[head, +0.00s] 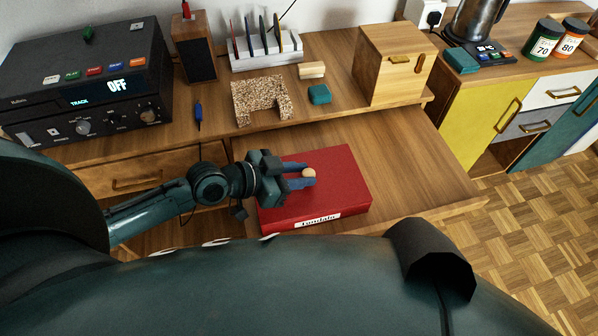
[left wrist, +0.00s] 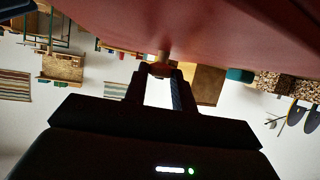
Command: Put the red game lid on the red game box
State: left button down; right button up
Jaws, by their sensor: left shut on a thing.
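A red game lid (head: 335,172) with a small round wooden knob (head: 309,173) lies flat over the pulled-out wooden desk surface. The red game box shows below it as a red front side with a white label (head: 318,220). Lid and box look like one block, and I cannot make out a seam or gap between them. My left gripper (head: 303,178) reaches in from the left, low over the lid, shut on the knob. In the left wrist view the red lid (left wrist: 215,25) fills the top and the knob (left wrist: 163,57) sits at the fingertips (left wrist: 160,72). My right gripper is not in view.
Behind stands a raised shelf with a black tape machine (head: 90,85), a speaker (head: 195,50), a cork stand (head: 262,98), a teal block (head: 319,94) and a wooden box (head: 392,65). The desk surface (head: 415,160) right of the red box is clear.

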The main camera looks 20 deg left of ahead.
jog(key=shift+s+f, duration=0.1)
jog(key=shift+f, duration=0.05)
pick_arm(q)
jog(key=c, duration=1.1)
grip_release()
jog(key=shift+f, duration=0.1)
jog(key=shift+o, duration=0.2)
jog(key=shift+s+a, duration=0.25)
jog(key=p+v, duration=0.1)
jog(key=v, duration=1.1)
jog(key=shift+r, duration=0.25)
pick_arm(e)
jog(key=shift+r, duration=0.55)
pick_arm(q)
jog(key=shift+s+a, duration=0.15)
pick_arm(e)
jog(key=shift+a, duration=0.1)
